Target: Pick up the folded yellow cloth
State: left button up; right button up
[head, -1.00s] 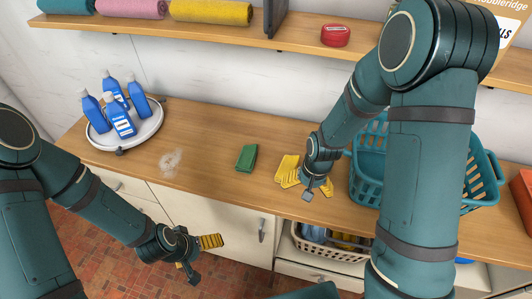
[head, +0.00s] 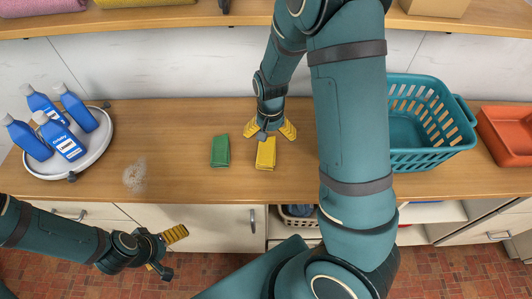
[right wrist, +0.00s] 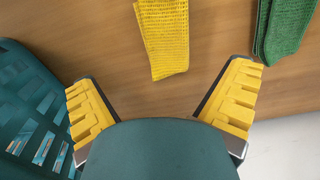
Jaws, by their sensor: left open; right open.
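The folded yellow cloth (head: 266,154) lies flat on the wooden counter, right of a folded green cloth (head: 220,150). In the right wrist view the yellow cloth (right wrist: 164,35) lies ahead, with its near end close to the line between the fingertips. My right gripper (head: 270,131) is open and empty, behind the yellow cloth in the head view, its yellow-padded fingers (right wrist: 160,82) spread wider than the cloth. I cannot tell its exact height over the counter. My left gripper (head: 167,252) is open and empty, in front of the cabinet and below the counter edge.
A teal basket (head: 450,145) stands right of my right arm, close to one right finger in the wrist view. An orange bin (head: 508,135) is further right. A round tray (head: 98,148) of blue bottles (head: 62,138) stands left, near a pale smudge (head: 135,177). A shelf (head: 150,18) runs above.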

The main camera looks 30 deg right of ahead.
aim_at(267, 146)
jog(key=shift+a+f+b, duration=0.25)
jog(key=shift+f+b, duration=0.15)
jog(key=shift+f, duration=1.3)
jog(key=shift+a+f+b, duration=0.2)
jog(key=shift+f+b, duration=0.2)
jog(key=shift+f, duration=1.25)
jog(key=shift+r, duration=0.1)
jog(key=c, duration=1.3)
